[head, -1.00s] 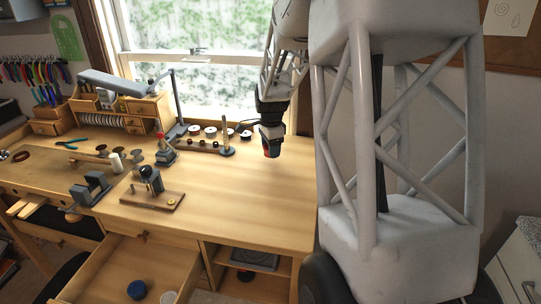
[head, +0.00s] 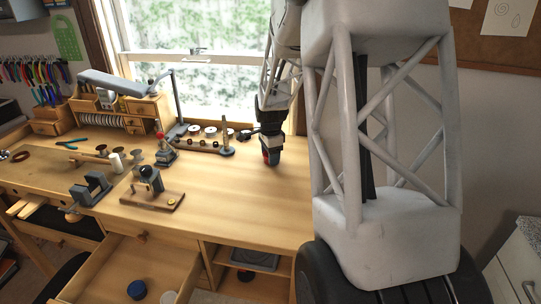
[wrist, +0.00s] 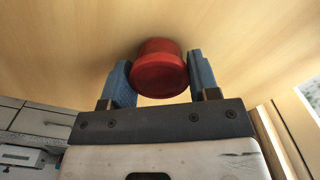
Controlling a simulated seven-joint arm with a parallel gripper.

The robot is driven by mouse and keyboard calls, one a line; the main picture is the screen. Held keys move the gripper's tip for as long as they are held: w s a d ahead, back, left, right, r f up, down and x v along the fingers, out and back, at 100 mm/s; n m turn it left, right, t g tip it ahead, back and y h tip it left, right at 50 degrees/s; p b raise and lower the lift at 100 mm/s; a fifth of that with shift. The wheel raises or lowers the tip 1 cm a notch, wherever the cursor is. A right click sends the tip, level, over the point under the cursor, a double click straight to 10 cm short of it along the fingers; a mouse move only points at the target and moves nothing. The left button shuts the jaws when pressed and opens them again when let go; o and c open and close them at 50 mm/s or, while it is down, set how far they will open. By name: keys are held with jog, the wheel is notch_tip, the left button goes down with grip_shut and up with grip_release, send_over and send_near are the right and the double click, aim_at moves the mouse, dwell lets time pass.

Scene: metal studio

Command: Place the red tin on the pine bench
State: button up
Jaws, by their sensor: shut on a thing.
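The red tin (wrist: 160,70) is round and sits between the two blue fingers of my gripper (wrist: 161,82) in the wrist view, with the wood surface close behind it. In the head view my gripper (head: 271,160) points down over the right back part of the pine bench (head: 235,195), shut on the tin. Only a small red patch of the tin (head: 266,158) shows there. The tin is at or just above the bench top; I cannot tell whether it touches.
A vise-like tool on a wooden block (head: 152,190), a small red-topped tool (head: 163,148) and a rack of rings (head: 200,143) stand to the left. An open drawer (head: 120,272) juts out in front. The right front of the bench top is clear.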

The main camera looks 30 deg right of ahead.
jog(key=shift+f, duration=0.15)
jog(key=o, duration=0.9)
notch_tip(320, 180, up, 12)
jog(key=shift+r, duration=0.15)
dwell(0.8)
